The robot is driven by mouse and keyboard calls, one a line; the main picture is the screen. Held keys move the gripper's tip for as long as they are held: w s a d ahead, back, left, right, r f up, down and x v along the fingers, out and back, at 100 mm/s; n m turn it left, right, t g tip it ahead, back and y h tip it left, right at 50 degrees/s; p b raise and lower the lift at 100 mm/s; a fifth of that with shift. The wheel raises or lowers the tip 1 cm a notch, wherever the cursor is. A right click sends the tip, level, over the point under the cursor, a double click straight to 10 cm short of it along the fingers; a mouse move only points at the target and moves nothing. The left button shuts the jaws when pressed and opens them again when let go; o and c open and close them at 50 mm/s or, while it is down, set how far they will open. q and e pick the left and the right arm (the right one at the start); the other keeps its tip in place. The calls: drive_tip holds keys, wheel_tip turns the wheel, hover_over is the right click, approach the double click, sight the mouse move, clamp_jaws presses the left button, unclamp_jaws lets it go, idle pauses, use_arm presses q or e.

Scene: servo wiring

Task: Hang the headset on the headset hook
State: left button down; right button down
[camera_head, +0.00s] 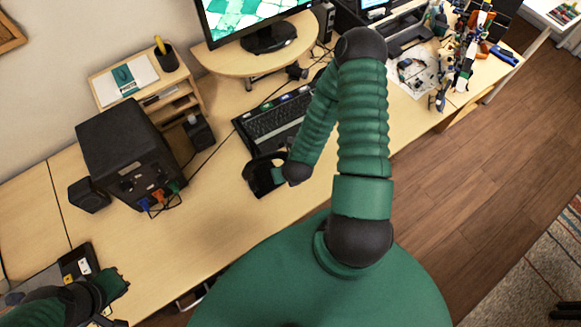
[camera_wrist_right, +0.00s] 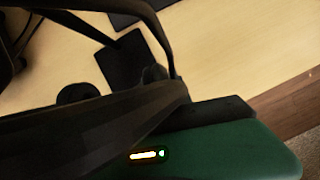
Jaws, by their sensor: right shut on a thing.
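The black headset (camera_head: 256,182) is at the end of my right arm in the head view, over the desk in front of the keyboard. My right gripper (camera_head: 279,174) is shut on it. In the right wrist view a thin dark curved band of the headset (camera_wrist_right: 162,38) rises past the gripper's dark front. The exact grip point is hidden. My left gripper (camera_head: 113,314) is at the lower left, near the desk's front edge; its fingers are too unclear to tell open from shut. I cannot pick out the headset hook in either view.
The keyboard (camera_head: 273,121) lies behind the headset. A black computer case (camera_head: 128,150) with cables and a small speaker (camera_head: 87,194) stand to the left. A monitor (camera_head: 240,18) stands on a raised shelf (camera_head: 212,58). Bare desk (camera_head: 200,235) lies in front.

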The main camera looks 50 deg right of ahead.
drive_tip(key=shift+w+d+f, duration=0.1)
drive_tip(key=shift+w+d, duration=0.15)
drive_tip(key=shift+w, duration=0.7)
drive_tip(key=shift+w+d+f, duration=0.1)
drive_tip(key=shift+w+d, duration=0.15)
drive_tip(key=shift+w, duration=0.65)
drive_tip(key=shift+w+d+f+b, duration=0.15)
drive_tip(key=shift+w+f+b, duration=0.2)
drive_tip(key=shift+w+f, duration=0.35)
drive_tip(key=shift+r, duration=0.1)
drive_tip(key=c, duration=1.1)
unclamp_jaws()
